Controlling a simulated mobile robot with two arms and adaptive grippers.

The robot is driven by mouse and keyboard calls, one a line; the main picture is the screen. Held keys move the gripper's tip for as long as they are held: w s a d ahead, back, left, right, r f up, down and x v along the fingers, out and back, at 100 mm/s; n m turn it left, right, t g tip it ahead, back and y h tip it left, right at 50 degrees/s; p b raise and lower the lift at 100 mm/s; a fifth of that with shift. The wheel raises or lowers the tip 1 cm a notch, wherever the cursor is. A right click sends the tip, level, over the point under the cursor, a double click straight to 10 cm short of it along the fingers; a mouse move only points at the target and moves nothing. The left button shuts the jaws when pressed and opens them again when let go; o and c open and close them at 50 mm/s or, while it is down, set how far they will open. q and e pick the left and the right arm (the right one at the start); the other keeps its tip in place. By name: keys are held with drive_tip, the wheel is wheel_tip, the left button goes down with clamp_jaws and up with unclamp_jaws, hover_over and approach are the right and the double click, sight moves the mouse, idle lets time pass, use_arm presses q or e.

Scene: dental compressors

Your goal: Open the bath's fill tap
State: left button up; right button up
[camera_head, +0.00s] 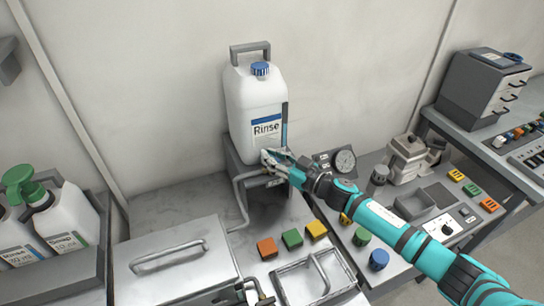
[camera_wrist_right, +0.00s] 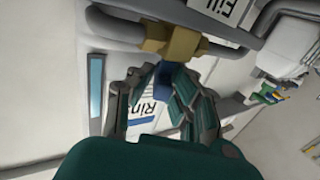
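The fill tap (camera_wrist_right: 178,43) is a brass valve with a blue handle (camera_wrist_right: 163,82), on a grey pipe beside a plate marked "Fill" in the wrist view. My right gripper (camera_head: 270,160) is at the tap, just below the white Rinse canister (camera_head: 255,105). In the wrist view my right fingers (camera_wrist_right: 160,88) stand apart on either side of the blue handle, with a gap showing on the left; firm contact is not visible. In the head view the gripper hides most of the tap.
The Rinse canister stands on a grey stand (camera_head: 241,165) with a bent pipe (camera_head: 239,195). A lidded metal box (camera_head: 175,262) is at lower left, soap bottles (camera_head: 70,222) further left. A wire-handled basket (camera_head: 312,280), coloured blocks (camera_head: 292,238) and a round gauge (camera_head: 345,160) are nearby.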

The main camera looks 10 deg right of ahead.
clamp_jaws()
drive_tip(key=shift+n, duration=0.3)
drive_tip(key=shift+w+d+f+n+g+y+b, duration=0.1)
drive_tip(key=shift+n+g+y+b, duration=0.5)
drive_tip(key=shift+n+g+y, duration=0.45)
drive_tip(key=n+g+y+b, duration=0.1)
drive_tip(key=n+g+b, duration=0.1)
drive_tip(key=g+b, duration=0.2)
drive_tip(key=n+g+y+b, duration=0.2)
drive_tip(key=n+g+b, duration=0.1)
drive_tip(key=b, duration=0.4)
drive_tip(key=n+g+y+b, duration=0.1)
drive_tip(key=n+g+b, duration=0.1)
drive_tip(key=g+b, duration=0.3)
drive_tip(key=shift+f+n, duration=0.15)
drive_tip(key=shift+n, duration=0.2)
drive_tip(key=shift+g+b, duration=0.35)
drive_tip(key=shift+b, duration=0.3)
drive_tip(key=shift+r, duration=0.25)
